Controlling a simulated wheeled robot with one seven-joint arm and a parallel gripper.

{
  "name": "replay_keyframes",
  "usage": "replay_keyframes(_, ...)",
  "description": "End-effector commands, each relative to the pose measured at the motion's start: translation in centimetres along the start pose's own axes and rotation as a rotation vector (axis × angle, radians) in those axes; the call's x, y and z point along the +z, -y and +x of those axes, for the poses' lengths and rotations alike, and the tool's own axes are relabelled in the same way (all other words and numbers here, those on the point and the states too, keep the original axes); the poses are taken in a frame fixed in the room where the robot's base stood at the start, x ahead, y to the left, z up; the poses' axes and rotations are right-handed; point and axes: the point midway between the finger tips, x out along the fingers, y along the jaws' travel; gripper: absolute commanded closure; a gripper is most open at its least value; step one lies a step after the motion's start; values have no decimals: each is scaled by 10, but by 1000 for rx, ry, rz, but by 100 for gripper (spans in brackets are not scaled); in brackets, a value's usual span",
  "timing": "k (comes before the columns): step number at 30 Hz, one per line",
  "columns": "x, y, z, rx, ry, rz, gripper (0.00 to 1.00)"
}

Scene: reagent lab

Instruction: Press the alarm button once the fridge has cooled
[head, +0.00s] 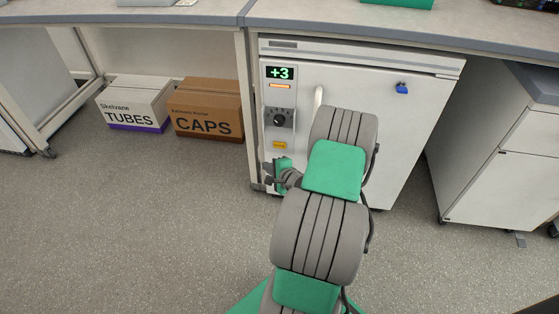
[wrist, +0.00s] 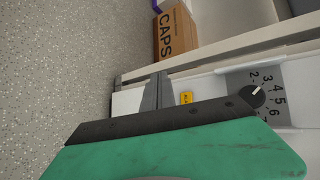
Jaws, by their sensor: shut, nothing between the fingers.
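The white fridge (head: 375,150) stands under the bench with its door shut. Its green display (head: 280,73) reads +3, and an orange bar (head: 281,86) shows below it. The yellow alarm button (head: 279,145) sits low on the panel, under the dial (head: 279,118); its lettering is too small to read. My gripper (head: 267,169) is shut and empty, just below the button at the fridge's lower left. In the wrist view the grey fingers (wrist: 158,88) are together, left of the yellow button (wrist: 186,98) and apart from it in the picture. The numbered dial (wrist: 252,97) is farther right.
A white TUBES box (head: 135,105) and a brown CAPS box (head: 206,108) stand on the floor left of the fridge. A bench leg (head: 247,110) runs beside the fridge's left edge. A white cabinet (head: 500,170) stands at right. The floor at left (head: 140,220) is clear.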

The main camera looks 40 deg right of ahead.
Motion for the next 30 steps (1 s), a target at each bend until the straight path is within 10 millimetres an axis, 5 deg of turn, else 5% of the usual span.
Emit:
replay_keyframes(1,-15,-16,4,-24,-24,50,100)
replay_keyframes(4,-28,-21,2,-57,-51,109,100)
replay_keyframes(14,-30,-20,1,-62,-56,118,100)
replay_keyframes(30,-67,9,43,-62,-55,113,100)
